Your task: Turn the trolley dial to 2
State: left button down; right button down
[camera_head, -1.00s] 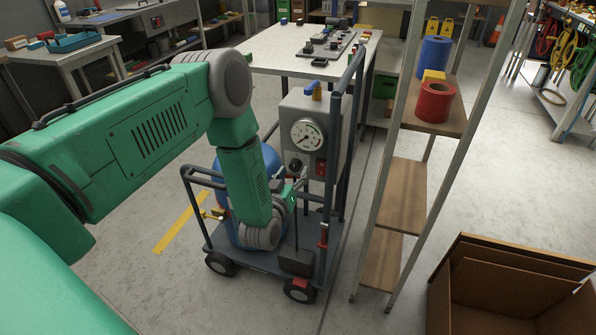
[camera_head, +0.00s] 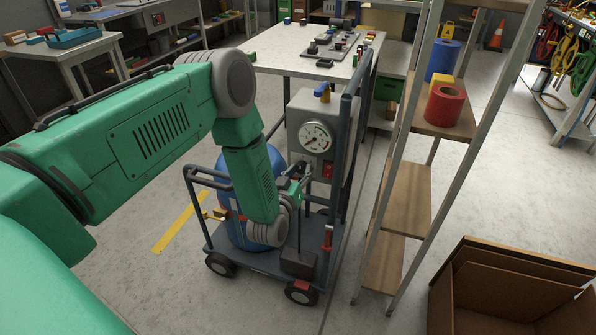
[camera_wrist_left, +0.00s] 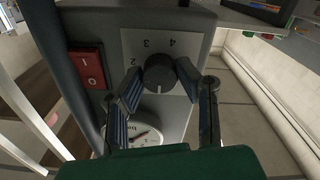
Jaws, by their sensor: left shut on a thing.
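The trolley (camera_head: 262,262) carries a grey control box (camera_head: 331,108) with a round gauge (camera_head: 315,137) and a red switch (camera_head: 328,169). Its black dial (camera_wrist_left: 159,73) shows in the left wrist view on a pale plate with printed numbers; 3 and 4 are readable, upside down. A pale mark on the dial points towards the bottom of that view. My left gripper (camera_wrist_left: 160,80) is shut on the dial, one blue-grey finger on each side. In the head view my left gripper (camera_head: 297,176) is at the box's lower front and largely covers the dial. My right gripper is out of view.
A blue cylinder (camera_head: 240,228) stands on the trolley. A shelf rack (camera_head: 407,200) with red and blue rolls stands close on the right. An open cardboard box (camera_head: 515,290) is at the front right. A workbench (camera_head: 285,50) stands behind.

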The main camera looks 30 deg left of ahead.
pick_arm(q)
jog(key=shift+d, duration=0.25)
jog(key=shift+a+m, duration=0.3)
jog(key=shift+m, duration=1)
jog(key=m, duration=0.3)
jog(key=shift+d+p, duration=0.2)
jog(key=shift+p, duration=0.15)
jog(key=m, duration=0.3)
jog(key=shift+f, duration=0.1)
jog(key=m, duration=0.3)
jog(key=m+b, duration=0.1)
jog(key=m, duration=0.2)
jog(key=shift+f+m, duration=0.1)
jog(key=shift+m, duration=0.2)
jog(key=shift+m+b, duration=0.8)
jog(key=shift+m, duration=1.5)
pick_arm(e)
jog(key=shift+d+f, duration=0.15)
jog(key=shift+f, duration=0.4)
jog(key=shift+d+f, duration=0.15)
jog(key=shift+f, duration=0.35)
